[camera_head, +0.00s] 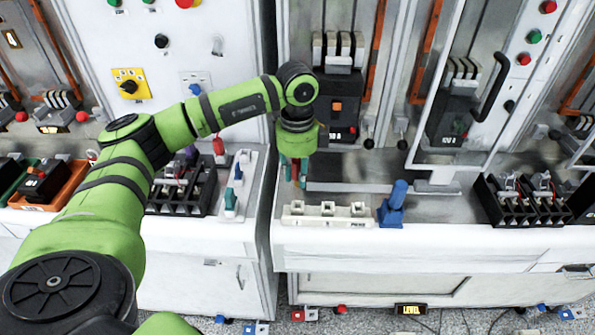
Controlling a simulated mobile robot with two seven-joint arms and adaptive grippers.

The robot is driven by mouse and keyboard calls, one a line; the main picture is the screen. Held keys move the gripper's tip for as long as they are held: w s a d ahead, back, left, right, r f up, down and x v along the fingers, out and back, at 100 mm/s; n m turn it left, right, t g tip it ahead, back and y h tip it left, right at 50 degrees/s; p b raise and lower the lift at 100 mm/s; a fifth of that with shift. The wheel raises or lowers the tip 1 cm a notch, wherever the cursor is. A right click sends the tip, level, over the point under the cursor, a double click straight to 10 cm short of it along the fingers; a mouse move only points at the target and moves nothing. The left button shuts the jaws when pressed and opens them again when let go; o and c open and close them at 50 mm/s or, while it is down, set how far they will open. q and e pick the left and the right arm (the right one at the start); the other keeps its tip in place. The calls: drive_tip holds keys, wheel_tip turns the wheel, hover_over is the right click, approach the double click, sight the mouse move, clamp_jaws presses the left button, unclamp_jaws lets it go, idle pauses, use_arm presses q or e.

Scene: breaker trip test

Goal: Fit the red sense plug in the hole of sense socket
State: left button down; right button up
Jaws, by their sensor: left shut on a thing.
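My left gripper (296,183) points down over the bench, just behind the left end of a white block. It is shut on the red sense plug (303,170), of which only a narrow red strip shows between the fingers. The white block (315,221) lies at the bench's front edge, with a row of 3 square recesses and a small label at its right end. The plug's tip seems to be above or behind the block; I cannot tell if they touch. No part is clearly marked as the sense socket. My right gripper is not in view.
A blue stand (391,209) is right of the block. A black breaker (341,87) with an orange part stands behind the gripper. A frame with a black handle (490,86) rises at right. Black trays (188,187) (520,199) flank the area. Bare bench (440,211) lies between.

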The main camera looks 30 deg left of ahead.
sight(297, 160)
use_arm(q)
drive_tip(key=shift+f+b, duration=2.05)
drive_tip(key=shift+f, duration=0.8)
drive_tip(key=shift+f+b, duration=0.9)
drive_tip(key=shift+f, duration=0.25)
drive_tip(key=shift+r, duration=0.2)
drive_tip(key=shift+r+p, duration=0.6)
drive_tip(key=shift+r, duration=0.05)
drive_tip(key=shift+f+b, duration=0.6)
drive_tip(key=shift+f, duration=0.25)
idle(0.4)
drive_tip(key=c, duration=0.9)
unclamp_jaws()
drive_tip(key=shift+c, duration=0.2)
wheel_tip(297, 160, up, 12)
drive_tip(key=shift+r, duration=0.1)
